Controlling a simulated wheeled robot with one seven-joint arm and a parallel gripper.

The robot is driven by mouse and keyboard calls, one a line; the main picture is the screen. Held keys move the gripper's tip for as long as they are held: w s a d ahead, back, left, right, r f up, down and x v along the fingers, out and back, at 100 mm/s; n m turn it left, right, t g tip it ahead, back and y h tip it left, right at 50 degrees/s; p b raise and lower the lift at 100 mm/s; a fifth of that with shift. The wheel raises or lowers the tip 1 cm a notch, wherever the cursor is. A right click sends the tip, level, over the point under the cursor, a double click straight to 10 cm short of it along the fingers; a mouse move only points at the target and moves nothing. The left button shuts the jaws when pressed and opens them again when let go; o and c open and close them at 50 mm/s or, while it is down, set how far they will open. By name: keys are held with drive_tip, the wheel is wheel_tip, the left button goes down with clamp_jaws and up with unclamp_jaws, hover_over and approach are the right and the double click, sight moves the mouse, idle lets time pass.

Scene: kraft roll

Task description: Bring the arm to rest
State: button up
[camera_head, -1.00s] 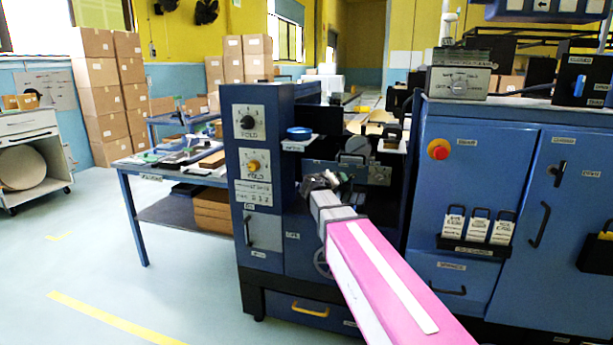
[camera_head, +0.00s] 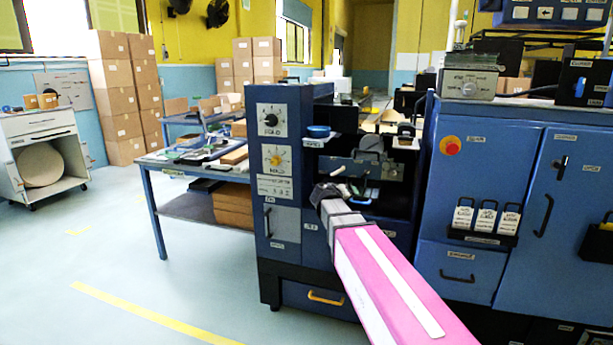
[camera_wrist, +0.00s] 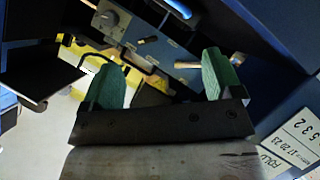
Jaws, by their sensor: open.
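My gripper (camera_head: 335,196) is at the end of my pink and white arm, in front of the blue machine (camera_head: 292,262) in the head view. In the wrist view my gripper (camera_wrist: 165,80) shows two green fingertips spread wide apart with nothing between them. Beyond the fingers are a grey panel with a knob (camera_wrist: 104,19) and a small lever with a pale tip (camera_wrist: 150,40). The head view shows the fingers too small and dark to make out. I cannot tell how near the fingers are to the machine.
A blue cabinet (camera_head: 480,200) with a red button stands at right. A worktable (camera_head: 165,190) with loose items is left of the machine. Stacked cartons (camera_head: 122,95) and a white cart (camera_head: 45,155) stand farther left. The floor at front left is clear, with yellow lines.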

drive_tip(key=s+d+f+m+g+y, duration=0.1)
drive_tip(key=s+d+f+g, duration=0.2)
drive_tip(key=s+f, duration=0.35)
drive_tip(key=s+d+f+g+y, duration=0.1)
drive_tip(key=s+d+f+g, duration=0.15)
drive_tip(key=s+f, duration=0.4)
drive_tip(key=s+a+f+m+g+y, duration=0.1)
drive_tip(key=s+f+g+y, duration=0.4)
drive_tip(key=s+f, duration=0.8)
drive_tip(key=shift+s+a+y, duration=0.2)
drive_tip(key=shift+s+y, duration=0.2)
drive_tip(key=shift+y, duration=0.1)
